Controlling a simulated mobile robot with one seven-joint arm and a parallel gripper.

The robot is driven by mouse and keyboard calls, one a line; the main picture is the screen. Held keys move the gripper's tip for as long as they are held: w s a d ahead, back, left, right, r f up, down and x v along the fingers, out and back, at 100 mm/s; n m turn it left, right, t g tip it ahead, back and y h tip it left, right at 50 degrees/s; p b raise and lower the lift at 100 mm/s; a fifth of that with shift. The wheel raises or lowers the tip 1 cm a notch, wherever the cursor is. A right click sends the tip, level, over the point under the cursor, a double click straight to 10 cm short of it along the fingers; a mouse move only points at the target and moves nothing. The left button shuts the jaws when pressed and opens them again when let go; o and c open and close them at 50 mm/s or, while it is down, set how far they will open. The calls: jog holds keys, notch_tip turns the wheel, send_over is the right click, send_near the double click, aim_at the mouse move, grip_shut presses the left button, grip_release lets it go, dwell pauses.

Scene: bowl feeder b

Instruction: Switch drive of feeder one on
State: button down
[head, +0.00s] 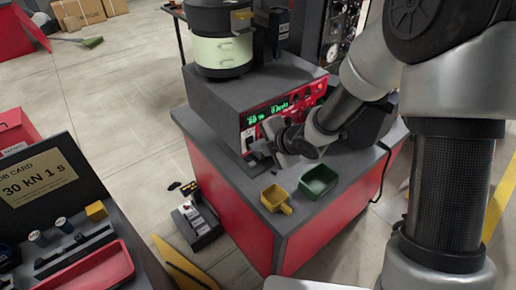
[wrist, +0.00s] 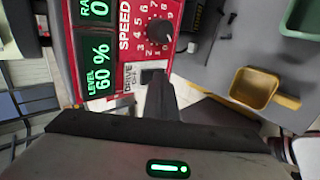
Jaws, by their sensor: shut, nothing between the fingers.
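The feeder (head: 222,52), a drum with a pale green band, stands on a grey box with a red control panel (head: 300,97) and green displays. In the wrist view the panel (wrist: 120,45) shows a "LEVEL 60 %" display (wrist: 102,68), a black speed knob (wrist: 159,31) and a white "DRIVE" label (wrist: 129,76). My gripper (wrist: 160,88) is shut and empty, its tip beside the label, over or very close to the dark drive switch (wrist: 152,75). Contact and switch position cannot be told. In the head view my gripper (head: 270,143) is at the panel's lower left.
A yellow scoop (head: 275,198) and a green tray (head: 318,181) lie on the grey bench top (head: 237,178) in front of the panel. A job card (head: 40,182) reading "30 kN 1 s" stands at the left.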

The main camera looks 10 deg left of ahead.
jog(key=shift+a+b, duration=0.1)
jog(key=shift+b, duration=0.2)
jog(key=shift+w+a+r+p, duration=0.1)
jog(key=shift+r+p, duration=0.2)
jog(key=shift+r, duration=0.15)
jog(key=shift+w+a+r+p, duration=0.1)
jog(key=shift+r+p, duration=0.2)
jog(key=shift+r, duration=0.15)
jog(key=shift+d, duration=0.1)
